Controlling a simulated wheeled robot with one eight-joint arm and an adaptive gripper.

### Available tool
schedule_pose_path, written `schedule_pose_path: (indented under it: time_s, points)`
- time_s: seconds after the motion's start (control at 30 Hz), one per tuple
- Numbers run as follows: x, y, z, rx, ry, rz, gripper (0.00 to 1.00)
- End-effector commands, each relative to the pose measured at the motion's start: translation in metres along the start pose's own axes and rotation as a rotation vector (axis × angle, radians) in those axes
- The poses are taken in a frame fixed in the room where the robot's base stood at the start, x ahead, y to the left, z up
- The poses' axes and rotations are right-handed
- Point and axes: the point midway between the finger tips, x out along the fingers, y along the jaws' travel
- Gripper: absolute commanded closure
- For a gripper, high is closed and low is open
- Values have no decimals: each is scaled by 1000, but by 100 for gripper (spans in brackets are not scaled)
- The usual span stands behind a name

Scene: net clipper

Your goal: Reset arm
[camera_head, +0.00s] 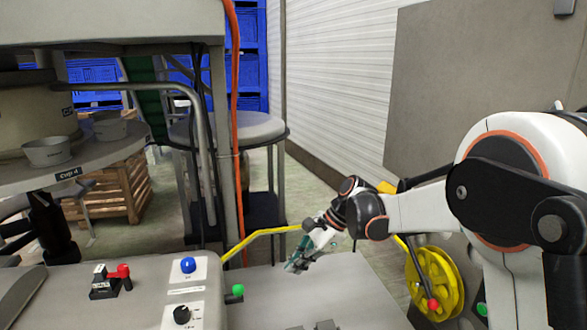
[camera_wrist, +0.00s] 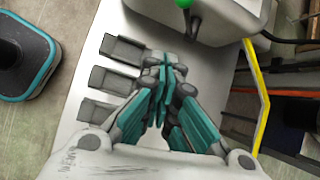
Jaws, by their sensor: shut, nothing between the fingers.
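My gripper (camera_head: 298,262) is at the end of my white and black arm, above the grey machine top in the head view. In the wrist view my gripper (camera_wrist: 165,75) has its teal-padded fingers together with nothing between them. Below it lies a light grey panel (camera_wrist: 75,130) with several dark grey blocks (camera_wrist: 112,79) in a row. The fingers hide part of the panel.
A control panel has a blue button (camera_head: 188,265), a black knob (camera_head: 182,315) and a red-handled switch (camera_head: 124,271). A green-knobbed lever (camera_head: 238,290) sticks out beside it. A yellow rail (camera_head: 262,233) and yellow wheel (camera_head: 436,280) flank my arm.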

Motion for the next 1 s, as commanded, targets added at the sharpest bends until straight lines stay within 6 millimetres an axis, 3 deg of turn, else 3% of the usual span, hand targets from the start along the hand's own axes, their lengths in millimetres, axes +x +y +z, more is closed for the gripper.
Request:
schedule_pose_path:
  time_s: [0.2, 0.5, 0.8, 1.0]
  points:
    - [-50, 40, 13, -191, 135, -55, 100]
    - [-101, 105, 22, -466, 336, -84, 100]
    - [-135, 179, 22, -749, 547, -54, 100]
    - [-148, 229, 17, -939, 690, -3, 100]
